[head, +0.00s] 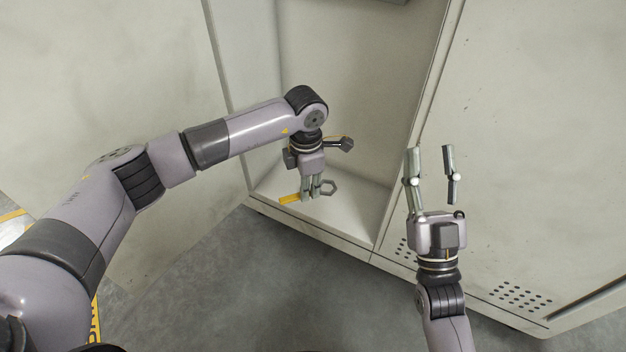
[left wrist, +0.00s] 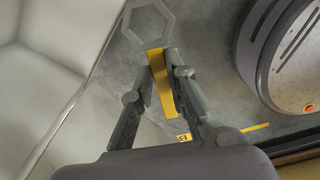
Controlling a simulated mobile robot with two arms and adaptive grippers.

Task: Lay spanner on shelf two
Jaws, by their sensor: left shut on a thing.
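The spanner has a yellow handle (head: 289,198) and a grey hexagonal ring end (head: 329,187). My left gripper (head: 312,197) is shut on the spanner, with its fingers pointing down. In the left wrist view the yellow handle (left wrist: 161,80) lies between the fingertips and the ring (left wrist: 149,20) sticks out beyond them. In the head view the spanner overlaps the pale bottom panel (head: 352,212) of an open cabinet bay. In the left wrist view, grey floor shows behind it. I cannot tell which surface is shelf two. My right gripper (head: 432,175) is open and empty.
The cabinet's divider edge (head: 418,115) stands between the open bay and a closed, perforated panel (head: 540,150) on the right. A dark edge shows at the top of the bay. The bay's visible bottom looks bare. Grey floor (head: 250,275) lies in front.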

